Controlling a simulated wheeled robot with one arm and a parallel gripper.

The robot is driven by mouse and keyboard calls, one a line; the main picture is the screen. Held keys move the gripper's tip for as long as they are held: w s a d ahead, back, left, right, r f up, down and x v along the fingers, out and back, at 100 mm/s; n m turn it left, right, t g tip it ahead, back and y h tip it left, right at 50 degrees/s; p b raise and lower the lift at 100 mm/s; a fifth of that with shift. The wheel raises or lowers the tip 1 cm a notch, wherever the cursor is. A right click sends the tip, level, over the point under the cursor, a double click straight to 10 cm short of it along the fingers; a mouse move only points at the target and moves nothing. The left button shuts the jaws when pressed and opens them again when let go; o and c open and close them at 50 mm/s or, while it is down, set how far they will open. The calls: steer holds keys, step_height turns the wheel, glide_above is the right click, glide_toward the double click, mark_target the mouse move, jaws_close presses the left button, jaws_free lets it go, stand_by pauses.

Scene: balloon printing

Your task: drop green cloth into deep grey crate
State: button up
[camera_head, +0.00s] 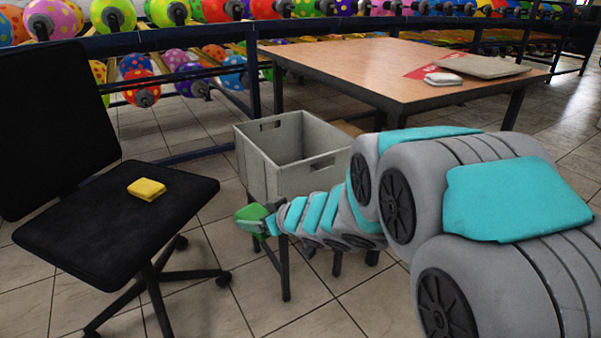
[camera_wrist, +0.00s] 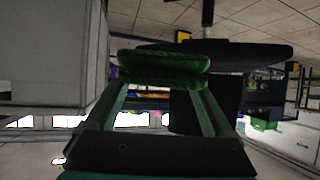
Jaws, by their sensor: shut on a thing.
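My gripper (camera_head: 268,220) is shut on the green cloth (camera_head: 251,214), a small folded piece. In the wrist view the cloth (camera_wrist: 164,64) lies across both fingertips. The deep grey crate (camera_head: 258,172) stands on a dark-legged stand, with its open top facing up and hand slots in its walls. In the head view my gripper and the cloth are low at the crate's front, below its rim and outside it. The crate's wall (camera_wrist: 50,50) fills the upper left of the wrist view. The crate's floor is hidden.
A black swivel chair (camera_head: 100,225) with a yellow folded cloth (camera_head: 147,189) on its seat stands at the left. A wooden table (camera_head: 370,65) with a white item (camera_head: 443,79) and a flat board (camera_head: 485,66) is behind. Balloon racks line the back.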

steer(key=w+d+f+m+t+h, duration=0.1)
steer(key=w+d+f+m+h, duration=0.1)
steer(key=d, duration=0.4)
steer(key=w+d+f+m+t+h, duration=0.1)
steer(key=w+d+f+m+h, duration=0.1)
steer(key=d, duration=0.5)
steer(key=w+d+f+m+t+h, duration=0.1)
steer(key=w+d+f+m+h, duration=0.1)
steer(key=d, duration=0.5)
steer(key=shift+w+f+m+h, duration=0.3)
steer(key=shift+f+m+h, duration=0.25)
steer(key=shift+m+h, duration=0.6)
